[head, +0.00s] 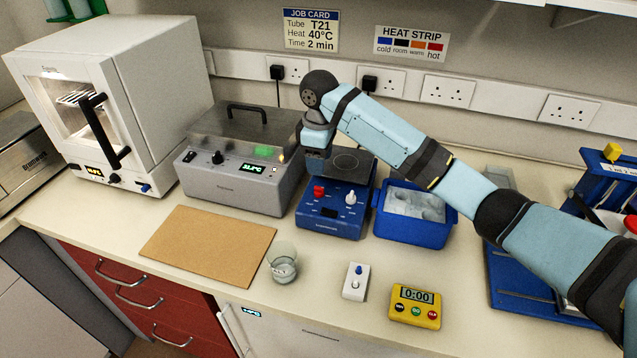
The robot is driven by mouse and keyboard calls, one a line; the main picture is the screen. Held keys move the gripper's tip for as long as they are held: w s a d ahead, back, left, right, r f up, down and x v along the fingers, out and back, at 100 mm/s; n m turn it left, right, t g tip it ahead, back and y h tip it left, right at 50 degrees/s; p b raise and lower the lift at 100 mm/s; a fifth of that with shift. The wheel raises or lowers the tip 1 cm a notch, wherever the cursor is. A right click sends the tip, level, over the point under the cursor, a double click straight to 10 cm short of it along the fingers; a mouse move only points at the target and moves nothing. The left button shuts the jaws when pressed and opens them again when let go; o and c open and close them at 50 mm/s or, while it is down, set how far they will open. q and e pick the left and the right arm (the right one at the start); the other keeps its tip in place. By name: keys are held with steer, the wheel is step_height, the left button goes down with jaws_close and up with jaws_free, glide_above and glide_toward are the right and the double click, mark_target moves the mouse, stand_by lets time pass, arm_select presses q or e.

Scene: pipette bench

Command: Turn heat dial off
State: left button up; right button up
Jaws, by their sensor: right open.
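My right gripper (317,168) points down over the hotplate's back left part, just behind the red dial in the picture. It looks apart from both dials and holds nothing that I can see. Its fingers are small and partly hidden by its own body. My left gripper is out of view.
A grey water bath (232,187) with a clear lid and black knob stands close left of the hotplate. A blue ice tub (415,222) stands close right. A beaker (283,264), white switch box (356,281) and yellow timer (415,307) sit in front.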

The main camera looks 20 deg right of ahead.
mark_target(319, 187)
step_height(319, 187, down, 8)
steer(key=shift+f, duration=0.15)
stand_by(0.3)
steer(key=c, duration=0.9)
